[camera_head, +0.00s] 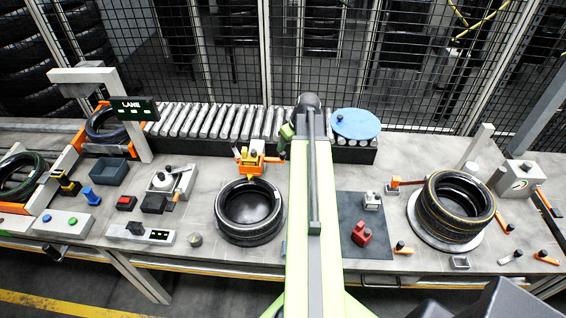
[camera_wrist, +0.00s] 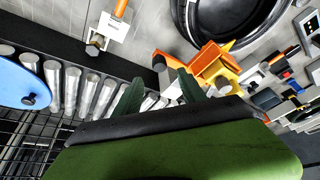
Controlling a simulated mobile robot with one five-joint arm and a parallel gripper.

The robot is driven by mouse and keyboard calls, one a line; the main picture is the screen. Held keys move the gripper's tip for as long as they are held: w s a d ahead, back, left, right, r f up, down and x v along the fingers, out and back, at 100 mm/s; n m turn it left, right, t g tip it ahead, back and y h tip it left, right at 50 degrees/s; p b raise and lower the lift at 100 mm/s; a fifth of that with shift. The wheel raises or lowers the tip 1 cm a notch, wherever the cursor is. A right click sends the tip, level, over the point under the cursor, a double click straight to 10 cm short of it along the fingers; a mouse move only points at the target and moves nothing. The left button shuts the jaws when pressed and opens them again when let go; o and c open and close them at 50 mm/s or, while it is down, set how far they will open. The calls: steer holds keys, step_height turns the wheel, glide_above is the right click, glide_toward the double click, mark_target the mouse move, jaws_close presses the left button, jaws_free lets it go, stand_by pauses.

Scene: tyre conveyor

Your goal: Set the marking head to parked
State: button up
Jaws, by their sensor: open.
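An orange bracket-like device (camera_head: 250,160) with yellow and white parts stands at the conveyor's front edge, behind a black tyre (camera_head: 222,212) lying flat on the bench. It looks like the marking head, though no label shows. In the wrist view the device (camera_wrist: 207,68) lies beyond my fingertips, beside the tyre (camera_wrist: 190,22). My gripper (camera_wrist: 158,82) is open, with its two dark green fingers apart and nothing between them. In the head view my gripper (camera_head: 287,138) is partly hidden by my arm, just right of the device. I cannot tell whether it touches the device.
The roller conveyor (camera_head: 205,122) runs behind, ending near a blue disc (camera_head: 355,124). A white block with an orange lever (camera_head: 393,187) stands beside a tyre (camera_head: 455,207) on a turntable. A dark mat (camera_head: 350,205) holds small blocks. Mesh fencing (camera_head: 350,60) closes the back.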

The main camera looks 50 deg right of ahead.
mark_target(283, 153)
steer(key=b+x, duration=0.5)
steer(key=x, duration=0.3)
steer(key=shift+b, duration=0.4)
steer(key=shift+r, duration=0.1)
jaws_close()
stand_by(0.6)
